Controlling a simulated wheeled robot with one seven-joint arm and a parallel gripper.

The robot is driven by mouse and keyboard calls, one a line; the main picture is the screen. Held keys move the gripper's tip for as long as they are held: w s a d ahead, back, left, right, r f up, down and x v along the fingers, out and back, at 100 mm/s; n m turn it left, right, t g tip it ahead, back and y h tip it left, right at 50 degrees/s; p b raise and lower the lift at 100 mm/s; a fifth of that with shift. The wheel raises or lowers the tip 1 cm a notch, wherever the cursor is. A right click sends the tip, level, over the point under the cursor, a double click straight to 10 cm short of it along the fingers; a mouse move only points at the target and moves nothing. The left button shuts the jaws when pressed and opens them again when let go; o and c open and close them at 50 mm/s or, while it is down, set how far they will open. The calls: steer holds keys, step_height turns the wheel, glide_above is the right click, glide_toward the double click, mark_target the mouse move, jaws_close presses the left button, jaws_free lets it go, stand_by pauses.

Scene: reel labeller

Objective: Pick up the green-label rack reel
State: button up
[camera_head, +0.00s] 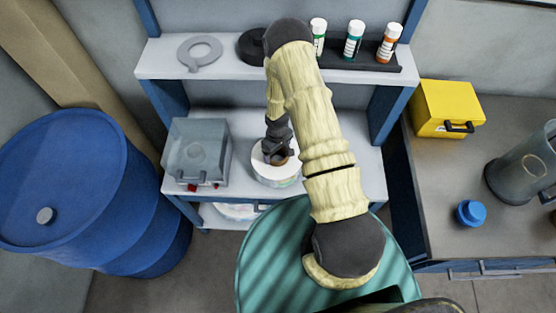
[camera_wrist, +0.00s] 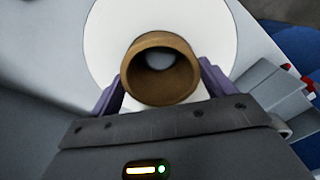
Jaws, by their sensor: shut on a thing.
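A white reel (camera_head: 275,175) with a brown core stands on the middle shelf of the rack (camera_head: 340,165). My gripper (camera_head: 278,152) comes down on it from above and is shut on its core. In the wrist view the purple fingers sit on either side of the brown core tube (camera_wrist: 160,70), with the white reel face (camera_wrist: 105,40) around it. The reel appears to rest on the shelf; I see no clear gap. Its label colour cannot be made out, as my arm and the angle hide much of its side.
A clear-lidded box (camera_head: 197,152) stands left of the reel. Another reel (camera_head: 237,211) lies on the shelf below. A blue drum (camera_head: 75,190) stands left, a yellow box (camera_head: 447,107) right.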

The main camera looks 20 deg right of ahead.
steer(key=shift+w+r, duration=0.1)
steer(key=shift+r, duration=0.05)
step_height(320, 180, up, 10)
steer(key=b, duration=0.2)
steer(key=shift+b, duration=0.35)
stand_by(0.8)
steer(key=m, duration=0.1)
steer(key=f+m, duration=0.1)
steer(key=m, duration=0.1)
steer(key=f+m, duration=0.1)
steer(key=m, duration=0.1)
stand_by(0.4)
